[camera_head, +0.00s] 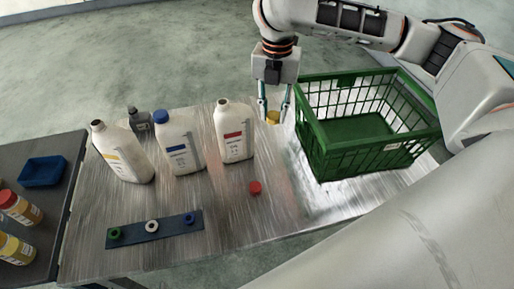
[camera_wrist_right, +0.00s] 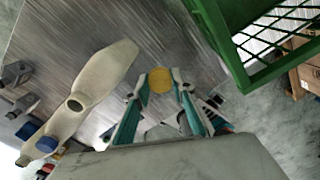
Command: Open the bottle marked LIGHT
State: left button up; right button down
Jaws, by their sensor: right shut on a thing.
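Three white bottles stand on the metal table: a yellow-labelled one (camera_head: 122,155) without a cap, a blue-labelled one (camera_head: 180,145) with a blue cap (camera_head: 161,117), and a red-labelled one (camera_head: 234,133) without a cap. The label words are too small to read, so I cannot tell which is LIGHT. My right gripper (camera_head: 273,115) is shut on a yellow cap (camera_head: 272,118), to the right of the red-labelled bottle. The cap also shows between the fingertips in the right wrist view (camera_wrist_right: 160,80). A red cap (camera_head: 255,187) lies on the table. My left gripper is out of view.
A green basket (camera_head: 370,157) stands right of my right gripper. A blue strip (camera_head: 154,230) with small coloured rings lies in front of the bottles. A side table at left holds a blue tray (camera_head: 43,170) and yellow jars (camera_head: 22,209).

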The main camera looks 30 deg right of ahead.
jog(key=shift+r+n, duration=0.2)
jog(key=shift+n, duration=0.1)
jog(key=shift+d+f, duration=0.1)
jog(key=shift+f, duration=0.05)
jog(key=b, duration=0.3)
send_over(270, 164)
notch_tip(270, 164, down, 14)
jog(key=shift+f, duration=0.9)
notch_tip(270, 164, down, 4)
jog(key=shift+b, duration=0.75)
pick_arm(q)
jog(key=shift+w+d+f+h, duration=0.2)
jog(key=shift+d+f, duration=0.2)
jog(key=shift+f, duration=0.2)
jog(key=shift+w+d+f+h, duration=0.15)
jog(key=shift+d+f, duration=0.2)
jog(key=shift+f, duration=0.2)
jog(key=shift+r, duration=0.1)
